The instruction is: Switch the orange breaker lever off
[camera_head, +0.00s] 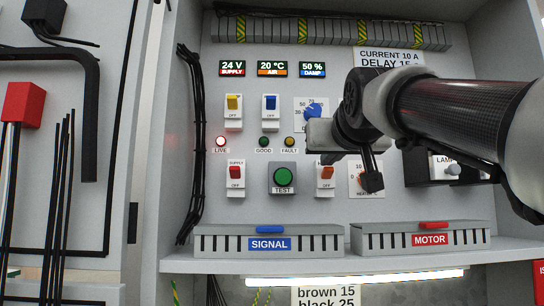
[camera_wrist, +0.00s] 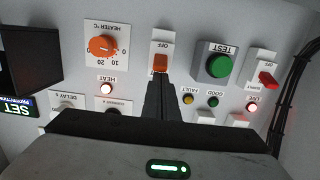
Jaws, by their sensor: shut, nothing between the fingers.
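The orange breaker lever (camera_head: 326,173) sits on a white breaker plate on the panel, right of the green TEST button. It also shows in the upside-down wrist view (camera_wrist: 160,63), with the OFF label on the plate beyond it. In the head view the OFF label is below the lever. My gripper (camera_wrist: 162,82) is shut, its dark fingertips right at the lever's near edge in the wrist view. In the head view my gripper (camera_head: 328,157) is just above the lever and partly hides the breaker's top. I cannot tell whether the fingertips touch the lever.
The green TEST button (camera_head: 283,177) and red SUPPLY breaker lever (camera_head: 236,172) are to the left. The orange HEATER knob (camera_wrist: 103,46) is close beside the breaker, and the blue knob (camera_head: 313,110) is above. SIGNAL (camera_head: 270,229) and MOTOR (camera_head: 408,226) ducts lie below.

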